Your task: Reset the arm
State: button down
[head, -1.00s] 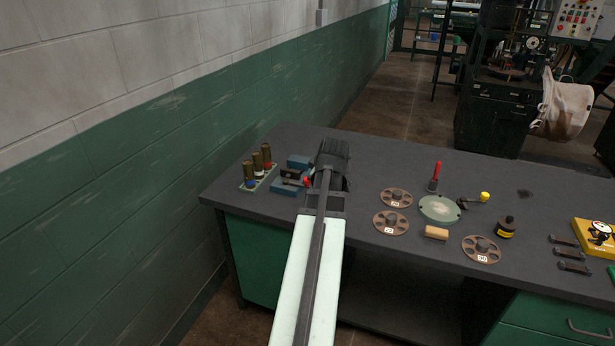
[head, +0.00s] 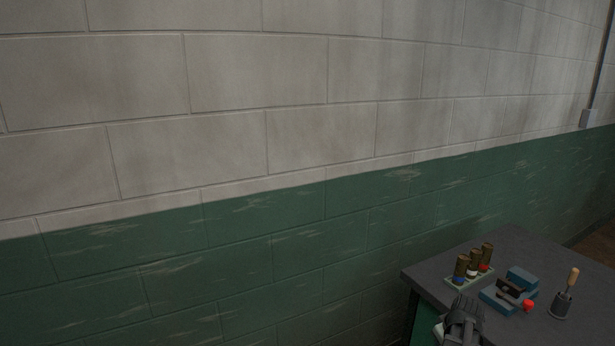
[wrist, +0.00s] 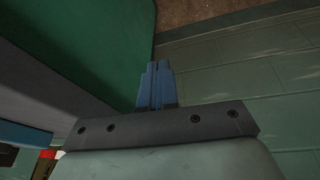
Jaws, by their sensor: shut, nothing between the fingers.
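My gripper (head: 463,322) is at the bottom edge of the head view, a dark shape in front of the left end of the bench (head: 437,268). Its lower part and most of my arm are cut off by the frame. In the wrist view two blue-grey fingers (wrist: 158,68) lie together with nothing between them. The fingers appear clear of the green wall at the right of that view. The exact gap to the bench cannot be told.
On the bench, a rack (head: 470,276) holds brown cylinders. Beside it sit blue blocks (head: 522,278), a red knob (head: 528,306) and a dark pot with a wooden-handled tool (head: 563,296). A green and grey block wall (head: 230,240) runs behind.

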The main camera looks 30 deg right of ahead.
jog(key=w+a+f+g+y, duration=0.2)
jog(key=a+f, duration=0.9)
jog(key=a, duration=0.3)
jog(key=w+a+f+g+y, duration=0.1)
jog(key=w+a+f+g, duration=0.1)
jog(key=a+f, duration=1.05)
jog(key=s+a+f+n+g, duration=0.1)
jog(key=s+a+f+g, duration=0.2)
jog(key=s+a, duration=0.6)
jog(key=s+a+f+n+g+h, duration=0.1)
jog(key=s+a+f+g, duration=0.2)
jog(key=s+a+f, duration=0.4)
jog(key=s+a, duration=0.3)
jog(key=a, duration=0.4)
jog(key=shift+s+a, duration=0.25)
